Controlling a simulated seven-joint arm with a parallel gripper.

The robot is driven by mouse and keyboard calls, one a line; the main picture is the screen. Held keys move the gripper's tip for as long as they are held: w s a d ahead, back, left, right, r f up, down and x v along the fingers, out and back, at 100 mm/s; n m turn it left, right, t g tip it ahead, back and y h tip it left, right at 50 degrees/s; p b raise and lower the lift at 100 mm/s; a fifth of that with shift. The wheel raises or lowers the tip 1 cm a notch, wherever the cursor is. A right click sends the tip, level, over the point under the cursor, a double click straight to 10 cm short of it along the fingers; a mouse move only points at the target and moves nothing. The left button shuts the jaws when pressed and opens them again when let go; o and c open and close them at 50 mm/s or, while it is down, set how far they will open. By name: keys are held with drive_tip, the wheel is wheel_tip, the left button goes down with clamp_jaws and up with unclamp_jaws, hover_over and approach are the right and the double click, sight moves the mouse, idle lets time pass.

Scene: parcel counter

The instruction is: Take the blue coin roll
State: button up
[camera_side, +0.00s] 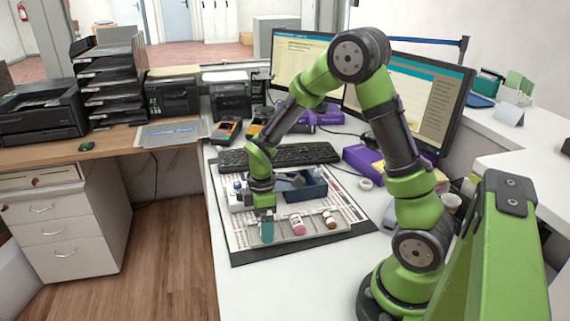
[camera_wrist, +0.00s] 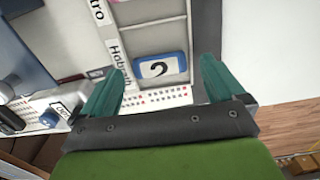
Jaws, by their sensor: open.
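The blue coin roll (camera_wrist: 160,68) lies in a compartment of a grey tray (camera_wrist: 150,22) in the wrist view, with a white label marked "2". My gripper (camera_wrist: 162,64) is open, its two teal fingers apart, one on each side of the roll in the picture. I cannot tell how far above the roll the fingertips are. In the side view my gripper (camera_side: 266,232) points down at the left end of the tray (camera_side: 311,234); the blue roll is hidden there. A pink roll (camera_side: 297,223) and a brown roll (camera_side: 329,218) lie farther right.
The tray stands on a printed mat (camera_side: 352,216) with a dark border. A dark blue box (camera_side: 306,186) and small white items (camera_side: 237,196) stand behind it. A keyboard (camera_side: 280,155), monitors (camera_side: 300,62) and a purple box (camera_side: 363,162) are farther back. The counter in front is clear.

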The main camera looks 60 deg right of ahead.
drive_tip(key=shift+f, duration=0.55)
drive_tip(key=c, duration=1.3)
drive_tip(key=shift+r, duration=0.1)
